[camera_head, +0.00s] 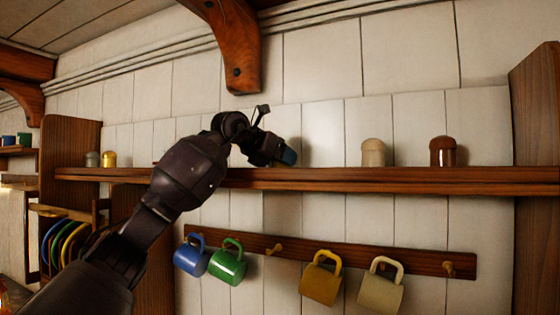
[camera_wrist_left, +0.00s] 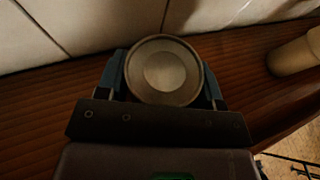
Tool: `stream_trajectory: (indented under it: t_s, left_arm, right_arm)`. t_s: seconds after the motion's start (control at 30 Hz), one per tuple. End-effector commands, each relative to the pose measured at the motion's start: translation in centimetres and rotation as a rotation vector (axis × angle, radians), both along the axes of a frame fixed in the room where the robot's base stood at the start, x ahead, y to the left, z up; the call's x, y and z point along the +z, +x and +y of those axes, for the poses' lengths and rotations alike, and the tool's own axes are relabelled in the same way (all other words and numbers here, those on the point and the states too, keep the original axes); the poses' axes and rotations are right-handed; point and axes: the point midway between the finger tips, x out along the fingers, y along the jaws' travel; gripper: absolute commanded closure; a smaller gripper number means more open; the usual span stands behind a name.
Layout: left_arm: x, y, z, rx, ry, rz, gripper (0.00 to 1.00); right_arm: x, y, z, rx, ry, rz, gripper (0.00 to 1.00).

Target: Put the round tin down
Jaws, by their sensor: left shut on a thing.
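The round tin (camera_wrist_left: 165,70) shows in the left wrist view from above, with a pale round lid and a darker rim. My left gripper (camera_wrist_left: 163,78) is shut on it, one blue-grey finger on each side. In the head view my left gripper (camera_head: 284,157) is just above the wooden shelf (camera_head: 340,180), close to the wall; the tin is hidden there behind the gripper. The shelf boards lie below the tin in the wrist view. I cannot tell whether the tin touches the shelf. My right gripper is in neither view.
A beige shaker (camera_head: 373,153) and a brown shaker (camera_head: 443,152) stand on the shelf to the right. Free shelf lies between gripper and beige shaker. Below, blue (camera_head: 191,257), green (camera_head: 228,264), yellow (camera_head: 320,282) and cream (camera_head: 381,289) mugs hang from a peg rail.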

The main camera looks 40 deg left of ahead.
Motion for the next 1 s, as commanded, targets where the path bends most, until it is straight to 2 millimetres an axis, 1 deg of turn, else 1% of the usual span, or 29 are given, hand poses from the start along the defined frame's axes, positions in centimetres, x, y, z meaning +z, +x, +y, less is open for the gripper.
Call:
stream_trajectory:
  t_s: [0.1,0.4,0.53,0.57,0.7,1.0]
  left_arm:
    - [-0.55,-0.04,-0.02,0.0,0.001,-0.002,0.65]
    - [-0.62,-0.04,-0.03,0.0,0.0,-0.003,0.65]
    - [-0.95,-0.07,-0.01,0.0,0.0,-0.003,0.65]
    - [-0.9,-0.04,-0.02,0.0,0.0,-0.002,0.35]
    - [-0.87,-0.04,-0.02,0.0,0.0,-0.002,0.14]
    - [-0.77,-0.03,-0.03,0.0,0.0,-0.002,0.14]
  right_arm:
    - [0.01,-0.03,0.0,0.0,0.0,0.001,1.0]
    - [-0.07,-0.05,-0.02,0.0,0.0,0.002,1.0]
    - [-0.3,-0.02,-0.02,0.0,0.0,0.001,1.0]
    - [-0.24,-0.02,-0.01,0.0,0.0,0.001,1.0]
    - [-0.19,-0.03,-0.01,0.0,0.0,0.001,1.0]
    - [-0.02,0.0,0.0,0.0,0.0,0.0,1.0]
